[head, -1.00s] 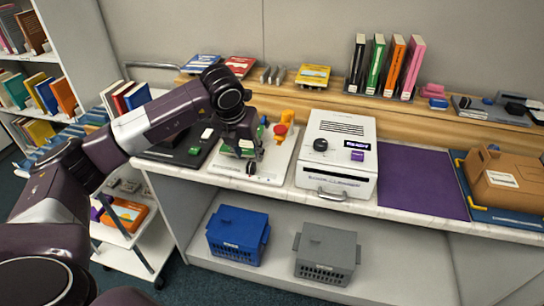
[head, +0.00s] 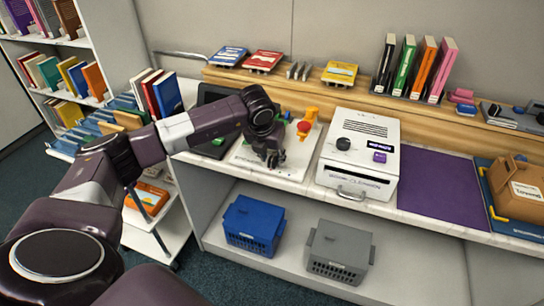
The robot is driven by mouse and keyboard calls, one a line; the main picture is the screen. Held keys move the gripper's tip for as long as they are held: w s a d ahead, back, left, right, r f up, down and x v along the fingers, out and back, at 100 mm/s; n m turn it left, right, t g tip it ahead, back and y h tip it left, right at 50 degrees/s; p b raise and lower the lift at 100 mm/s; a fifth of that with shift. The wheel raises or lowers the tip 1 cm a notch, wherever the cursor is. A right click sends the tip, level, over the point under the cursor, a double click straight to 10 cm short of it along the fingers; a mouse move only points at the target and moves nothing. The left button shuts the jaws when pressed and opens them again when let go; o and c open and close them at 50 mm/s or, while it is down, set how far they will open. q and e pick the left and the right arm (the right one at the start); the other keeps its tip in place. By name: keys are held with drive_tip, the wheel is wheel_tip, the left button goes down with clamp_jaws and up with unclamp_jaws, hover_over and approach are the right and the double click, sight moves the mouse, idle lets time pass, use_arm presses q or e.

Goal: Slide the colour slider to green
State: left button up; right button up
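A white board (head: 290,172) lies on the counter, with a red knob (head: 304,127) and orange and yellow parts (head: 312,113) at its back right. I cannot make out which part is the colour slider; my gripper and wrist cover much of the board. My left gripper (head: 274,160) points down over the middle of the board. Its fingers are dark and small here, so I cannot tell whether they are open or touch anything. My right gripper is not in view.
A white machine (head: 352,175) with a black knob and a purple block stands right of the board. A black panel (head: 212,150) lies to the left. Books and cards line the wooden ledge (head: 385,102) behind. Blue (head: 254,225) and grey (head: 338,250) crates sit below.

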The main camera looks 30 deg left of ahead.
use_arm(q)
clamp_jaws()
drive_tip(key=shift+d, duration=0.1)
drive_tip(key=shift+w+d+f+b, duration=0.15)
drive_tip(key=shift+d+b, duration=0.1)
drive_tip(key=shift+d, duration=0.25)
drive_tip(key=shift+w+d+r+b, duration=0.15)
drive_tip(key=shift+d+b, duration=0.1)
drive_tip(key=shift+d, duration=0.25)
drive_tip(key=shift+w+d, duration=0.1)
drive_tip(key=shift+d, duration=0.35)
drive_tip(key=shift+a, duration=0.1)
drive_tip(key=shift+o, duration=1)
unclamp_jaws()
